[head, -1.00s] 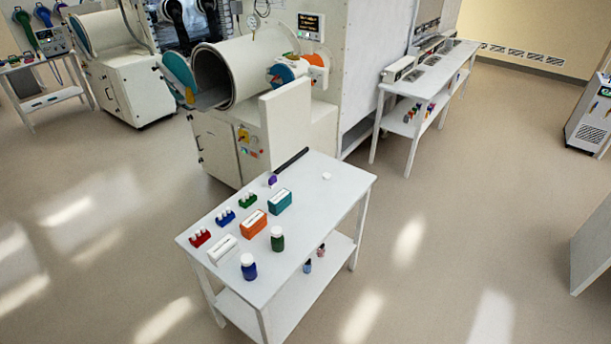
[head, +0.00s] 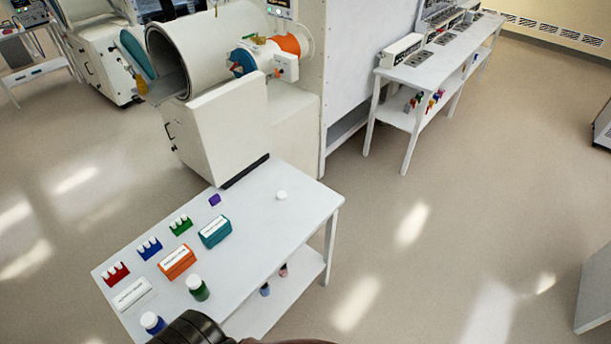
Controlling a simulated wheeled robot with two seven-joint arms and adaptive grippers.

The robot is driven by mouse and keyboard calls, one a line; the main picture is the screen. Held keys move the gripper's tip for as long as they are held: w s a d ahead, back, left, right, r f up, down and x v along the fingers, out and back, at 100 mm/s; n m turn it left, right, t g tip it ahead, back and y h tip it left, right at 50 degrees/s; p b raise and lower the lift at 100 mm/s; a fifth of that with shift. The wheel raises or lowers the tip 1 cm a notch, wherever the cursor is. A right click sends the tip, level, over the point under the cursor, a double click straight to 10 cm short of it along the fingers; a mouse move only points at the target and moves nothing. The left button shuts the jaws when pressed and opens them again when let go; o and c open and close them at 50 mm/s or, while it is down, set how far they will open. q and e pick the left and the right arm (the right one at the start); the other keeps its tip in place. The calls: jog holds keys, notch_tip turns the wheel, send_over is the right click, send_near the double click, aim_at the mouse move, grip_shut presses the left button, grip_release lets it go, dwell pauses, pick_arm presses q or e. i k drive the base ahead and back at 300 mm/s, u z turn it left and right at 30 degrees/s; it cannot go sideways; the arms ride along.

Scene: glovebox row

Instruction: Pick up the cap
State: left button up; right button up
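A small round white cap (head: 281,195) lies alone on the white table (head: 255,245), near its far right corner. A green bottle (head: 197,288) and a blue bottle (head: 153,323), each with a white lid on, stand near the table's front edge. A dark rounded part of my own arm shows at the bottom edge, close to the blue bottle. Neither of my grippers' fingers can be seen.
Red, blue and green racks with white-topped vials, plus white, orange (head: 177,262) and teal (head: 215,231) boxes, fill the table's left part. A black bar (head: 246,170) lies at the back edge, by the glovebox cabinet (head: 217,133). The table's right part around the cap is clear.

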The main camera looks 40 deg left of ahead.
aim_at(281, 196)
jog(key=i, duration=1.6)
jog(key=u, duration=3.4)
